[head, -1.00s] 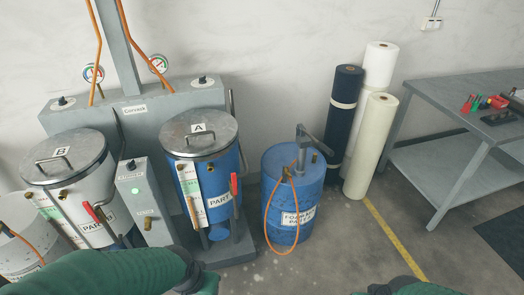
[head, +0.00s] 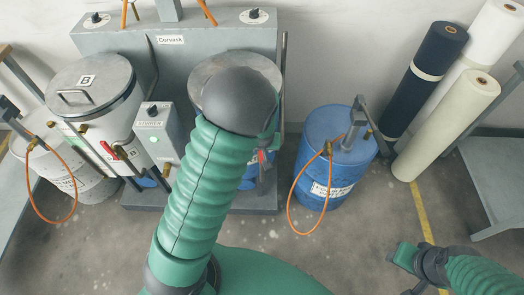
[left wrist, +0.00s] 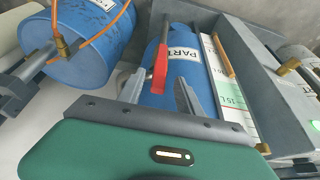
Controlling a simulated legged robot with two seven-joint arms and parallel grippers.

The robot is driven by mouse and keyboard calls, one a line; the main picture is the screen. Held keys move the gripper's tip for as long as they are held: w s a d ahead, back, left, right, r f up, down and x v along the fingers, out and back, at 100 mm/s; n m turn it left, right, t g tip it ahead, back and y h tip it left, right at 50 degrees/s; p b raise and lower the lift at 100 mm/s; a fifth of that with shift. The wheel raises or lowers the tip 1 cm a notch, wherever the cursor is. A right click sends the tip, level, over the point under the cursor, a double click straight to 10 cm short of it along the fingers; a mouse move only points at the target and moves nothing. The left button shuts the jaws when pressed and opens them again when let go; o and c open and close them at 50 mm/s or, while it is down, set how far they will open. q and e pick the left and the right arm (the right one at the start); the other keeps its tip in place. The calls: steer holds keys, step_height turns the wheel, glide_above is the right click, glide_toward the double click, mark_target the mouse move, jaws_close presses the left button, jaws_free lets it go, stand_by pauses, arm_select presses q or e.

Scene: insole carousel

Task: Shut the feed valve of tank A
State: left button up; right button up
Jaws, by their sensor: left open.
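Tank A (head: 208,72) is a blue drum with a grey lid, mostly hidden behind my left arm in the head view. Its red valve handle (head: 262,157) shows just right of that arm. In the left wrist view the red handle (left wrist: 160,68) stands upright on the blue tank, beside a "PART" label. My left gripper (left wrist: 160,90) is open, and the handle appears between its two fingers. I cannot tell whether they touch it. The head view hides this gripper behind the arm. My right gripper (head: 402,262) is low at right, away from the tanks; its jaw state is unclear.
A blue drum (head: 330,165) with an orange hose is to the right. Rolls (head: 430,75) lean near a grey table (head: 490,190). Floor before the drum is clear.

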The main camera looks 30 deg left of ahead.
arm_select(q)
steer(key=x, duration=0.4)
steer(key=shift+w+f, duration=0.1)
steer(key=shift+w, duration=0.1)
steer(key=shift+s, duration=0.1)
steer(key=shift+s, duration=0.1)
jaws_close()
stand_by(1.0)
